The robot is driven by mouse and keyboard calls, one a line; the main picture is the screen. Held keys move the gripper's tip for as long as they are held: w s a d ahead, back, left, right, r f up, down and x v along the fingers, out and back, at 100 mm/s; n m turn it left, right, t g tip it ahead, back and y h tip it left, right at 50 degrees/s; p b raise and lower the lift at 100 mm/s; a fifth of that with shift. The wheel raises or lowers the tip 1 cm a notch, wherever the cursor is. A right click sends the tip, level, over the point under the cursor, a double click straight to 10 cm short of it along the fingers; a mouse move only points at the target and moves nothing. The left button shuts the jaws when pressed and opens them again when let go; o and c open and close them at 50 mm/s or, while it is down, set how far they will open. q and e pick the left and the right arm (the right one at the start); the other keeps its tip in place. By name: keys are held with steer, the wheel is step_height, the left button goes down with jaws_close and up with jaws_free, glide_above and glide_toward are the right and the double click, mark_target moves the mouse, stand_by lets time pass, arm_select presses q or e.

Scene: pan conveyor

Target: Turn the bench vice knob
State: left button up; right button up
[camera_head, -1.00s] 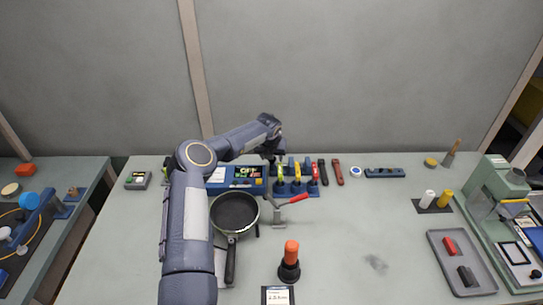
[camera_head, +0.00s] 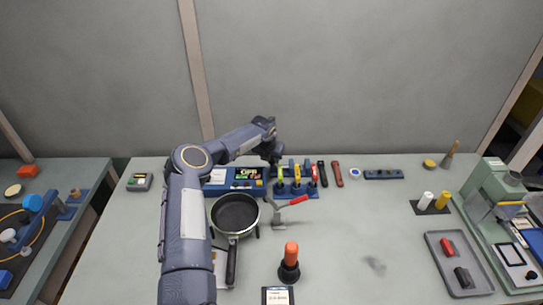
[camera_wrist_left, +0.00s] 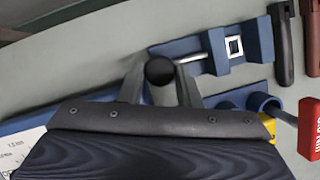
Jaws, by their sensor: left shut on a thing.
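The blue bench vice (camera_wrist_left: 262,40) is in the left wrist view, with a pale metal screw running left from it to a round black knob (camera_wrist_left: 160,70). My left gripper (camera_wrist_left: 160,88) is shut on the knob, with one finger on each side of it. In the head view my left gripper (camera_head: 274,158) is small at the back of the bench and largely hides the knob. My right gripper is not in view.
A blue rack (camera_head: 298,192) with colored-handled tools stands just in front of the gripper. A pan (camera_head: 236,213), a red-handled clamp (camera_head: 292,202) and an orange-topped black holder (camera_head: 289,262) stand nearer. The bench right of the clamp is mostly clear.

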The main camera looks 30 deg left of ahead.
arm_select(q)
steer(key=shift+a+r+m+h+p, duration=0.15)
steer(key=shift+m+h+p, duration=0.2)
steer(key=shift+m, duration=0.55)
steer(key=shift+m+h, duration=0.35)
steer(key=shift+m, duration=0.55)
steer(key=m, duration=0.1)
steer(key=m+h+b, duration=0.1)
steer(key=m+b, duration=0.1)
steer(key=m, duration=0.1)
steer(key=shift+w+a+f+g+h, duration=0.15)
steer(key=shift+a+f+g+h, duration=0.05)
steer(key=shift+f+g+h, duration=0.1)
steer(key=shift+r+m+h+b, duration=0.1)
steer(key=shift+m+h+b, duration=0.45)
steer(key=shift+m, duration=0.75)
steer(key=shift+r+g, duration=0.1)
steer(key=shift+g, duration=0.2)
steer(key=o, duration=1)
steer(key=shift+c, duration=0.2)
steer(key=b+v, duration=0.2)
steer(key=v, duration=0.5)
steer(key=shift+r, duration=0.4)
